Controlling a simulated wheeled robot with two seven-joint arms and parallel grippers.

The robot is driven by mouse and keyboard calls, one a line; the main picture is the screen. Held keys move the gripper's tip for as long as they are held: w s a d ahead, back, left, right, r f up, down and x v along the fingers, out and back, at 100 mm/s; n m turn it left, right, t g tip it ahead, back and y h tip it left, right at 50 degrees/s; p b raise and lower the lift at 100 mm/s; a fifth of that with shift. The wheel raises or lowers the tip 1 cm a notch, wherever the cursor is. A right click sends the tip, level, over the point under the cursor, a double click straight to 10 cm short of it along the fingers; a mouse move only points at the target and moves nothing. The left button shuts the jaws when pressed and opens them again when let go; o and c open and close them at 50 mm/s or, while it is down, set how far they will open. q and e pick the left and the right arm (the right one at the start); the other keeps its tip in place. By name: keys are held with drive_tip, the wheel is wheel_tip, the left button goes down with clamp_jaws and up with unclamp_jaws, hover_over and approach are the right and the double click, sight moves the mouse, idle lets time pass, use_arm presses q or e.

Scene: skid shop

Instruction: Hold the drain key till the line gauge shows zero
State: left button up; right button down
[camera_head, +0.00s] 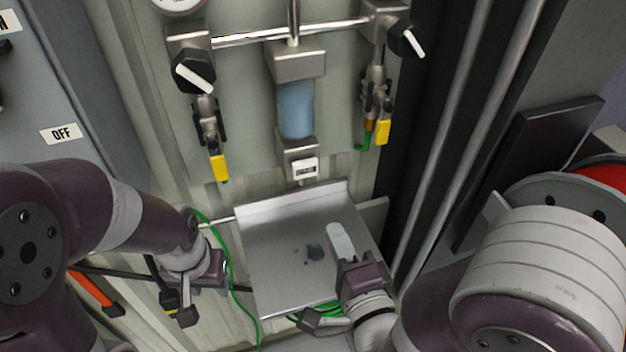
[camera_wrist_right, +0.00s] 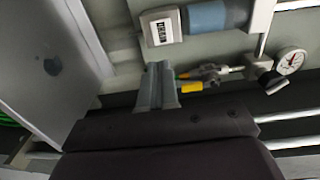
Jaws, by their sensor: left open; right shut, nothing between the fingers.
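The round white gauge (camera_head: 180,4) is cut off at the top of the head view. My right gripper (camera_head: 340,240) is shut and empty over the steel shelf, below and apart from the white block. My left gripper (camera_head: 210,274) is open left of the shelf; its fingers are mostly hidden.
Two black knobs (camera_head: 193,71) (camera_head: 407,39) with white pointers flank the bowl, above yellow-ended fittings (camera_head: 219,167) (camera_head: 383,131). The steel shelf (camera_head: 275,225) juts out and bears a small dark patch. A green hose (camera_head: 230,270) hangs beside my left gripper. Vertical pipes (camera_head: 455,130) stand right.

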sight(306, 172)
drive_tip(key=p+x, duration=0.2)
drive_tip(key=x, duration=0.4)
drive_tip(key=p+x, duration=0.2)
drive_tip(key=x, duration=0.4)
drive_tip(key=shift+a+r, duration=0.15)
drive_tip(key=shift+r, duration=0.05)
drive_tip(key=shift+w+a+f, duration=0.1)
drive_tip(key=shift+w+a, duration=0.1)
drive_tip(key=shift+w, duration=0.05)
use_arm(q)
drive_tip(key=r, duration=0.4)
drive_tip(key=shift+s+a, duration=0.1)
drive_tip(key=shift+s, duration=0.25)
drive_tip(key=shift+w, duration=0.1)
use_arm(e)
drive_tip(key=shift+w, duration=0.1)
